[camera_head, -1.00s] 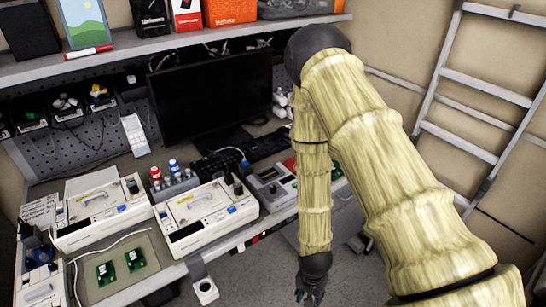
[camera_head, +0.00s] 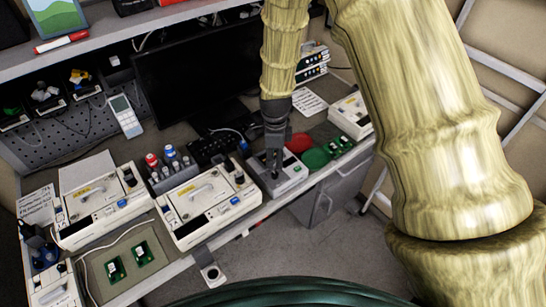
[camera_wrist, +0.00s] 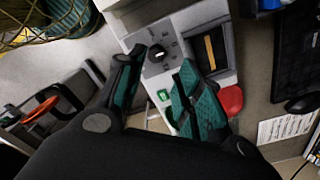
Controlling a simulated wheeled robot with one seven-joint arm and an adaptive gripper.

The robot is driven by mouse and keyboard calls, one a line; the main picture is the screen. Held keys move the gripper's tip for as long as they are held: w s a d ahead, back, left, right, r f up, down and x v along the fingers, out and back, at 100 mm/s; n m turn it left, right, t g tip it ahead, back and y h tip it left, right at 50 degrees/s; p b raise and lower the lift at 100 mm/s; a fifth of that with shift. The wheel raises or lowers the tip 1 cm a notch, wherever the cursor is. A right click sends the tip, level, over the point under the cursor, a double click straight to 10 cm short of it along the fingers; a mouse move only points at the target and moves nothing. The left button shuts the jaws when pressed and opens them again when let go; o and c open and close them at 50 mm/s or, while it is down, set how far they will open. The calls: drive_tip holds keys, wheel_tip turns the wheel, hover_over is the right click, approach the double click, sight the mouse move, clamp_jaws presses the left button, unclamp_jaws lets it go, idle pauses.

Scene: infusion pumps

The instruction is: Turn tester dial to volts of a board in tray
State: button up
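The tester (camera_head: 288,182) is a pale grey box at the front of the bench, right of two white pumps. In the wrist view its panel (camera_wrist: 187,20) shows a black dial (camera_wrist: 157,54) with a light pointer mark; the markings are too small to read. My gripper (camera_head: 273,170) points down over the tester. In the wrist view, my gripper (camera_wrist: 157,62) is open, with its teal-padded fingers on either side of the dial; I cannot tell whether they touch it. Two green boards (camera_head: 115,269) (camera_head: 143,253) lie in the beige tray (camera_head: 128,285) at front left.
White pumps (camera_head: 95,205) (camera_head: 208,205) stand left of the tester. A red disc (camera_head: 299,143), a green disc (camera_head: 316,158) and more green boards (camera_head: 340,146) lie to its right. A monitor (camera_head: 190,85) and keyboard (camera_head: 213,148) are behind. A socket-like block (camera_head: 211,275) sits below the bench edge.

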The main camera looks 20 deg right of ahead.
sight(275, 173)
drive_tip(key=shift+s+f, duration=0.4)
drive_tip(key=shift+s, duration=0.3)
drive_tip(key=f+b, duration=0.1)
drive_tip(key=f, duration=0.1)
drive_tip(key=w+f+b, duration=0.1)
drive_tip(key=f, duration=0.1)
drive_tip(key=shift+w+a+f, duration=0.1)
drive_tip(key=shift+w+f, duration=0.05)
drive_tip(key=shift+s+f+b, duration=0.45)
drive_tip(key=shift+f+b, duration=0.35)
drive_tip(key=shift+b, duration=0.05)
drive_tip(key=shift+r+m, duration=0.15)
drive_tip(key=shift+m, duration=0.35)
drive_tip(key=shift+w, duration=0.25)
drive_tip(key=c, duration=0.6)
clamp_jaws()
